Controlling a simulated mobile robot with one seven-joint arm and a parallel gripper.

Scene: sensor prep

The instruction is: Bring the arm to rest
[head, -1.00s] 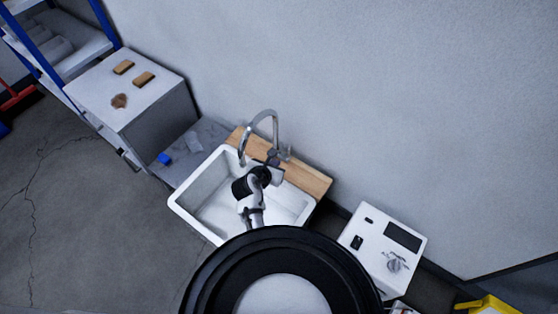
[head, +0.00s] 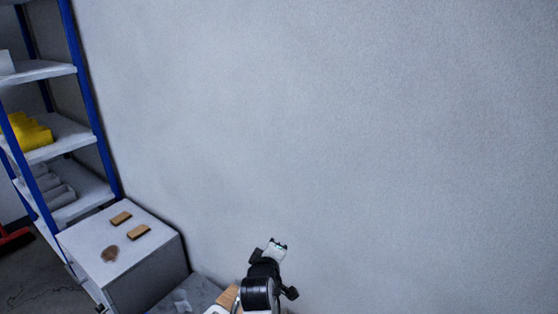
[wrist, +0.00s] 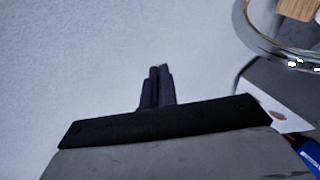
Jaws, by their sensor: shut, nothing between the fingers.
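My gripper (head: 277,244) is raised in the lower middle of the head view, in front of the bare wall. In the wrist view its two dark fingers (wrist: 157,86) are together, with nothing between them. The wrist and the end of the arm show below it in the head view; the rest of the arm is out of frame.
A white cabinet (head: 155,268) with two tan blocks (head: 121,219) (head: 139,232) and a brown lump (head: 110,253) stands at lower left. A blue-framed shelf (head: 83,97) is behind it. A chrome curved pipe (wrist: 262,42) shows at right in the wrist view. The wall (head: 330,110) is clear.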

